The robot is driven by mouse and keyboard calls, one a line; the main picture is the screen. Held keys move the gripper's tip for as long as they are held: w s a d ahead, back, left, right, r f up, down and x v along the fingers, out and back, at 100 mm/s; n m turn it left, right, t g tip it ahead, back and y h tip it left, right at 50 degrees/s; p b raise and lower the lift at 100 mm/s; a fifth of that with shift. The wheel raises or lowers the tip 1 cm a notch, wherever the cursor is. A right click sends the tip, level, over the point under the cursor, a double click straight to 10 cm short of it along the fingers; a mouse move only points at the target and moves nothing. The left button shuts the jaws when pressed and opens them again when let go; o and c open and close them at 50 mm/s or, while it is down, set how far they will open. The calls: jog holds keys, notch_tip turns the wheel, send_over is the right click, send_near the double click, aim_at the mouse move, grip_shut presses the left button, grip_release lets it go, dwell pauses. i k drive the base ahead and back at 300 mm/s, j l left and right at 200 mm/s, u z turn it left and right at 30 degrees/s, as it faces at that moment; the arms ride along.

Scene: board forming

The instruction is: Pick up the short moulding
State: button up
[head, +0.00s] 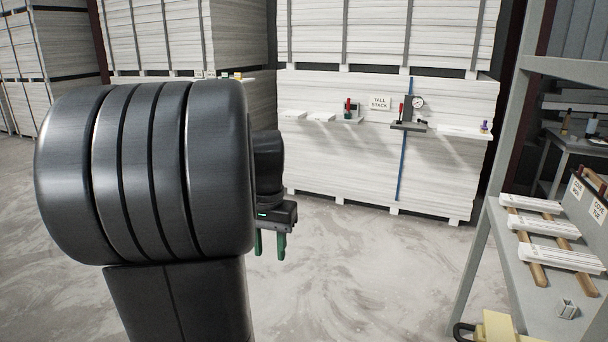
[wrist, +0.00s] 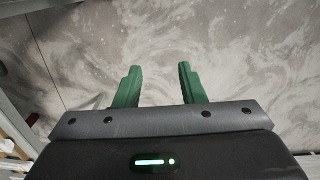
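White mouldings lie across two wooden strips on a grey bench at the right of the head view: a far one (head: 530,203), a middle one (head: 548,227) and a near one (head: 560,259). The far one looks shortest, but distance makes this hard to judge. My gripper (head: 270,247), with green fingers pointing down, hangs over open floor, well to the left of the bench. In the wrist view my gripper (wrist: 158,82) is open with nothing between its fingers. No moulding shows clearly there.
A tall board stack (head: 340,165) stands behind. The floor (head: 360,270) between is clear.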

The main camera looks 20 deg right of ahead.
aim_at(569, 260)
jog(key=i+l+z, duration=0.2)
jog(key=z, duration=0.25)
jog(key=i+l+z, duration=0.1)
jog(key=i+z, duration=0.65)
jog(key=z, duration=0.2)
jog(key=i+j+z, duration=0.2)
jog(key=i+z, duration=0.25)
jog(key=i+l+z, duration=0.1)
jog(key=i+z, duration=0.6)
jog(key=z, duration=0.25)
jog(key=i+j+z, duration=0.1)
jog(key=i+z, duration=0.35)
jog(key=k, duration=0.1)
